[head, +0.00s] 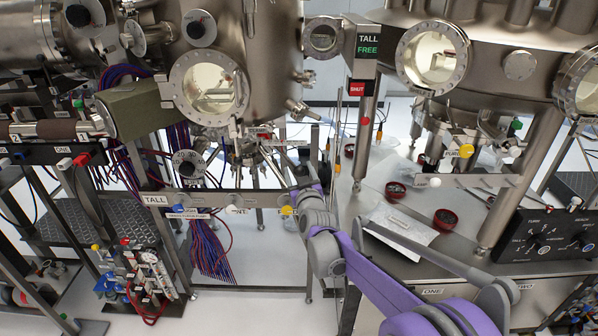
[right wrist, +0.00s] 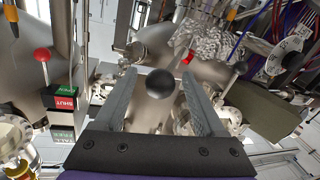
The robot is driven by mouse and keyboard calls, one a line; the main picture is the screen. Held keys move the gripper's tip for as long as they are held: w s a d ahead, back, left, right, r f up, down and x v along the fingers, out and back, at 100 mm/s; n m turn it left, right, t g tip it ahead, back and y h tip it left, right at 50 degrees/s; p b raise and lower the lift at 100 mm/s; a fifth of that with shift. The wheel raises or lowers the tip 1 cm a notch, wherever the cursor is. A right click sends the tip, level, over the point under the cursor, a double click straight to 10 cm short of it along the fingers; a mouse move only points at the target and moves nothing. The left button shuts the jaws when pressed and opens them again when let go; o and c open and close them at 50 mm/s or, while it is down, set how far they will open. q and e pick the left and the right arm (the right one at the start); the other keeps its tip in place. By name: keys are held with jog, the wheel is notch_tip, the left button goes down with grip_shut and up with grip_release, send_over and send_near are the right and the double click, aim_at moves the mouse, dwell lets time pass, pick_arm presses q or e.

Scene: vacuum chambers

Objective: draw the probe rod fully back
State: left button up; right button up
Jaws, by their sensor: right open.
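In the right wrist view my right gripper (right wrist: 158,76) is open, one finger on each side of a black ball knob (right wrist: 160,84). A gap shows between the knob and each finger. The knob hides whatever stem is behind it, so I cannot tell for certain that it is the probe rod's end. In the head view my right arm reaches up from the lower right, and the right gripper (head: 268,147) is small below the TALL chamber (head: 228,35), among thin rods and fittings. My left gripper is not in view.
A red ball lever (right wrist: 42,54) and a green and red sign (right wrist: 62,102) stand left in the wrist view. Another dark knob (right wrist: 240,67) is at right. Cable bundles (head: 207,245) hang left of my arm. A bench with red-rimmed dishes (head: 445,219) is at right.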

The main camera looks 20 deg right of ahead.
grip_shut()
dwell(1.4)
